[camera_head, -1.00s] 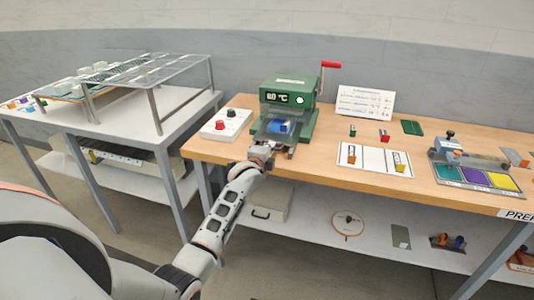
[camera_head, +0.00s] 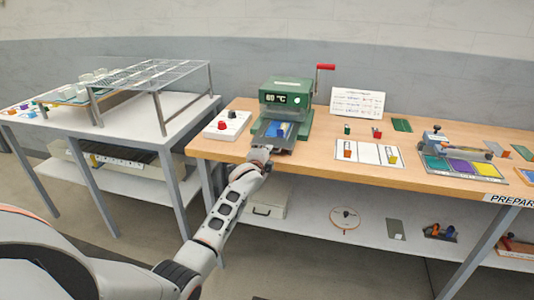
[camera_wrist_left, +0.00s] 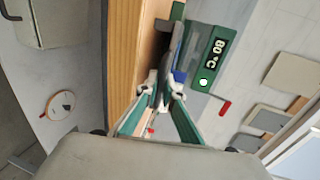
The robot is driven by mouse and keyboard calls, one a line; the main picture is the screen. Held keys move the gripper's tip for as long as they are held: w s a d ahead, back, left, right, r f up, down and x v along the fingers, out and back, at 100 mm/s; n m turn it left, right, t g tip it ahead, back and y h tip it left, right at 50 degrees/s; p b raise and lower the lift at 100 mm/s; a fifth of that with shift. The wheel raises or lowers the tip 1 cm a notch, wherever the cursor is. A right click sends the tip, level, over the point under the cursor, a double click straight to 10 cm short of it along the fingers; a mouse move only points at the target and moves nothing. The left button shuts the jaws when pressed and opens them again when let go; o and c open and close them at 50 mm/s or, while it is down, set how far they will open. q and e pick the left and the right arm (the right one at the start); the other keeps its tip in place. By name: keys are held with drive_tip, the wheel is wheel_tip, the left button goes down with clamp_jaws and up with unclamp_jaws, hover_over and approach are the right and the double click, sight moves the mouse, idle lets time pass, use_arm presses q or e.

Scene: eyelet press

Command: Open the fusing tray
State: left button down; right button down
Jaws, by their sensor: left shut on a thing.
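The fusing tray (camera_head: 268,139) is a flat grey plate with a blue piece (camera_head: 278,130) on it. It sticks out of the front of the green press (camera_head: 287,92) toward me. My left gripper (camera_head: 261,151) is at the tray's front end and is shut on it. In the left wrist view, the fingers (camera_wrist_left: 159,97) close around a thin dark part in front of the press (camera_wrist_left: 207,60); the exact contact is partly hidden. The press display reads about 80 °C. My right gripper is in neither view.
A control box (camera_head: 228,125) with red and black knobs stands left of the press. A red-handled crank (camera_head: 325,68) rises on its right. A white card (camera_head: 367,152) with small parts lies to the right. The floor before the wooden bench (camera_head: 325,162) is clear.

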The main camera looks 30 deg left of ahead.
use_arm(q)
drive_tip(key=shift+f, duration=0.1)
drive_tip(key=c, duration=2.5)
unclamp_jaws()
drive_tip(key=v, duration=1.2)
